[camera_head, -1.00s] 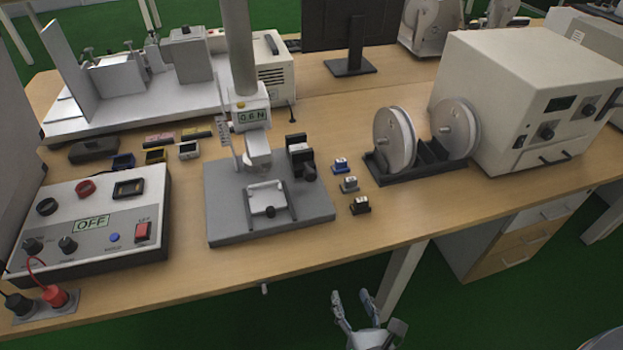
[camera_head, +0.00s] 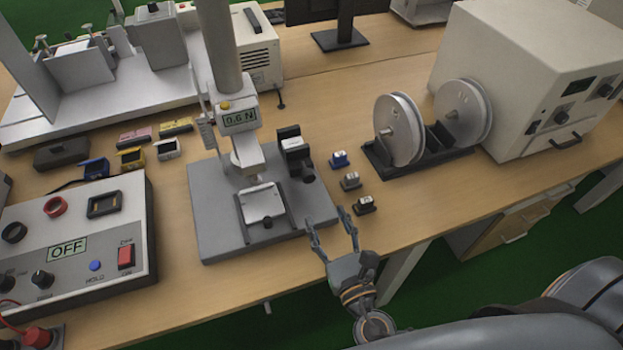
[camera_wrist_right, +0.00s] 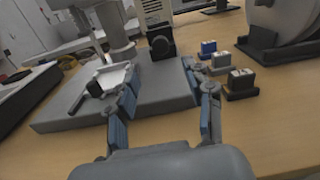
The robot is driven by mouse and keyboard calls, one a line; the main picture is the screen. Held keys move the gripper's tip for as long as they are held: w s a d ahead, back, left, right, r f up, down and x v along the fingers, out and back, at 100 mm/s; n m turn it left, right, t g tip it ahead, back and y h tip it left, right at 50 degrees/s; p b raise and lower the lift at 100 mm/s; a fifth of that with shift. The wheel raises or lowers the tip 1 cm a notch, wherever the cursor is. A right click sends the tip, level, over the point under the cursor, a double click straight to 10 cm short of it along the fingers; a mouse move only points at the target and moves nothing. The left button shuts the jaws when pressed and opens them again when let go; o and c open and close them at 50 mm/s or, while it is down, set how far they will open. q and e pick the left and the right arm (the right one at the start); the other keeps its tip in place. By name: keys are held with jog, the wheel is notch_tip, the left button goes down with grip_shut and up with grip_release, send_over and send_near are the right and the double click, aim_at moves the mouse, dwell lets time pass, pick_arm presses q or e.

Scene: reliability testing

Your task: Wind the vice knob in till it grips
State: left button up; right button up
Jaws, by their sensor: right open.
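My right gripper (camera_head: 328,220) is open and empty at the table's front edge, right of the vice and apart from the knob. In the right wrist view its fingers (camera_wrist_right: 159,72) point towards the base plate, with the vice on the left. My left gripper is not in view.
A force stand column (camera_head: 215,50) with a display reading 0.6 N (camera_head: 240,120) rises behind the vice. Small blue (camera_head: 339,159), grey (camera_head: 350,181) and black (camera_head: 365,205) blocks stand right of the plate. A control box (camera_head: 75,235) reading OFF is at left.

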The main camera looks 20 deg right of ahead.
aim_at(310, 180)
jog(key=w+p, duration=0.1)
jog(key=w, duration=0.5)
jog(key=shift+w+r, duration=0.1)
jog(key=shift+w, duration=0.1)
jog(key=w, duration=0.3)
jog(key=shift+p, duration=0.3)
jog(key=shift+w, duration=0.45)
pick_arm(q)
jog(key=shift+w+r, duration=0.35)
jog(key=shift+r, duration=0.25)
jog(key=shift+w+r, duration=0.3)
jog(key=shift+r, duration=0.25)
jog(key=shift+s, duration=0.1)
pick_arm(e)
jog(key=shift+c, duration=0.2)
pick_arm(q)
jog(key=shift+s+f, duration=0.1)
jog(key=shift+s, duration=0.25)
pick_arm(e)
grip_shut()
